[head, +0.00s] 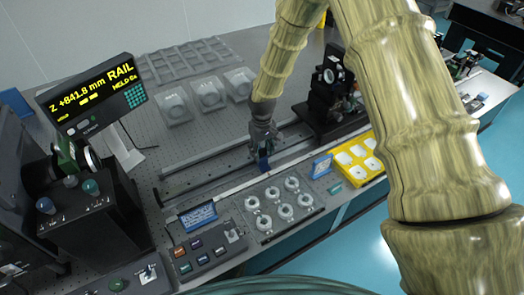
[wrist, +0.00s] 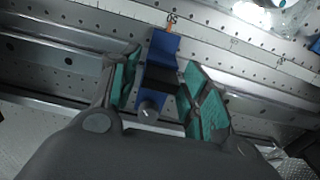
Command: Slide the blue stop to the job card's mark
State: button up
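The blue stop (head: 264,162) sits on the rail (head: 225,180). In the wrist view the blue stop (wrist: 161,75) has a dark middle band and a round grey knob at its near end. My gripper (head: 263,140) reaches down over it from above. In the wrist view the teal finger pads of my gripper (wrist: 163,85) stand on either side of the stop, with narrow gaps seeming to show. A small orange mark (wrist: 170,27) lies just beyond the stop. Two blue cards with small text, a left one (head: 198,217) and a right one (head: 322,166), stand along the front; their text is unreadable.
A display (head: 97,93) reads "Z +841.8 mm RAIL" with a HELD line. A dark optical mount (head: 333,95) stands at the rail's right end. A yellow tray (head: 357,158), a plate of round parts (head: 279,205) and a button panel (head: 205,247) line the front.

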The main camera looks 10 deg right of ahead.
dwell(0.3)
notch_tip(320, 180, up, 12)
dwell(0.6)
jog(key=shift+r, duration=0.1)
dwell(0.3)
